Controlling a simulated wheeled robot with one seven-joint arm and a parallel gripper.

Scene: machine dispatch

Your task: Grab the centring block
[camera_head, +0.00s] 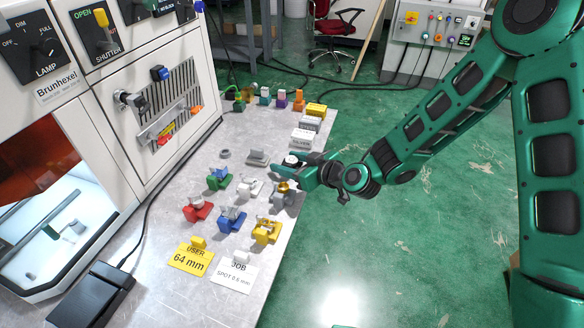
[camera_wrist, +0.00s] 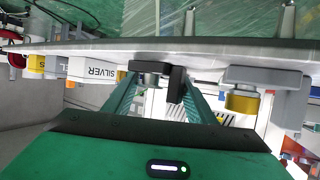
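My gripper (camera_head: 287,170) is low at the right edge of the metal table, its fingers pointing left across it. A small dark block with a round grey part (camera_wrist: 160,72) sits between its two fingertips in the wrist view; in the head view a dark piece with a pale top (camera_head: 293,160) shows there, partly hidden by the gripper. I cannot tell for sure that this is the centring block. The fingers (camera_wrist: 160,92) look spread on either side of it, and I cannot see firm contact.
A grey block with a brass cylinder (camera_head: 283,188) stands close in front of my gripper, also in the wrist view (camera_wrist: 243,100). A grey block (camera_head: 257,157) is to the left, the SILVER box (camera_head: 302,137) behind. Several coloured fixtures stand nearer. A machine (camera_head: 130,100) borders the table's left.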

